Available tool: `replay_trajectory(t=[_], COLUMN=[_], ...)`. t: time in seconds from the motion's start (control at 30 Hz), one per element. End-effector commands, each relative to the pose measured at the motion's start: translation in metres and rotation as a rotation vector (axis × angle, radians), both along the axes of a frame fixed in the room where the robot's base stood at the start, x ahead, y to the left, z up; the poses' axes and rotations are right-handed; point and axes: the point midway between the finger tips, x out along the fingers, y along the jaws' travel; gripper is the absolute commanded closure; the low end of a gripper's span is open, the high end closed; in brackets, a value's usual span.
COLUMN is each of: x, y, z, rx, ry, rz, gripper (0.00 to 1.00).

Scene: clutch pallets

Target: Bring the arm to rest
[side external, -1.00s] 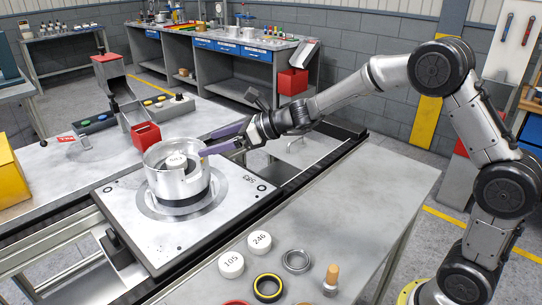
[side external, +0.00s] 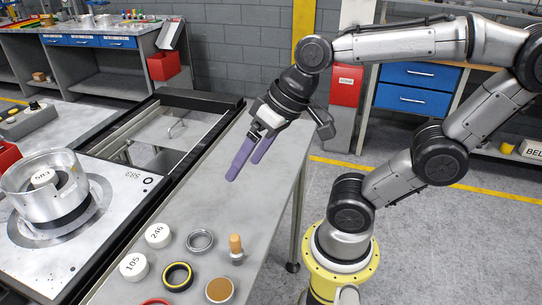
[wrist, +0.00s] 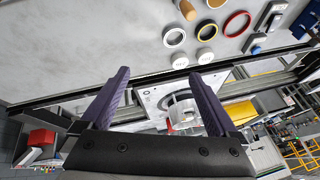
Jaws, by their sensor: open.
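My gripper (side external: 244,170) has two purple fingers, spread apart with nothing between them. In the side view it hangs above the grey side table (side external: 205,190), pointing down, clear of everything. In the wrist view its fingers (wrist: 159,75) are also apart and empty. The metal housing (side external: 72,190) stands on the white pallet (side external: 125,190) at the left, with a white 583 puck (side external: 43,177) inside. My gripper is well to the right of the housing and not touching it. The housing also shows in the wrist view (wrist: 183,105), partly hidden by the right finger.
On the table's near part are white pucks 246 (side external: 158,235) and 105 (side external: 133,267), a metal ring (side external: 200,241), a black-yellow ring (side external: 177,276), a wooden-handled tool (side external: 236,248) and a tan-topped disc (side external: 220,290). A conveyor rail runs alongside. The table's far part is clear.

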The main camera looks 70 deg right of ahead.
Motion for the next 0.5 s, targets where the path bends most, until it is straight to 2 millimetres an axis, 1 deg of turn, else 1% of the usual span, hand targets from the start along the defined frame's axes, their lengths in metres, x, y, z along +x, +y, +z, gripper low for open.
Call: replay_trajectory(t=[0.03, 0.1, 0.2, 0.3, 0.5], x=[-0.012, -0.023, -0.031, -0.033, -0.033], y=[-0.010, -0.022, -0.031, -0.034, -0.034], z=[-0.003, -0.008, -0.010, -0.012, -0.011], rx=[-0.079, -0.166, -0.235, -0.257, -0.255], ry=[-0.017, -0.025, -0.030, -0.029, -0.029], rz=[0.049, 0.100, 0.139, 0.152, 0.150], gripper=[0.05, 0.05, 0.05, 0.05, 0.05])
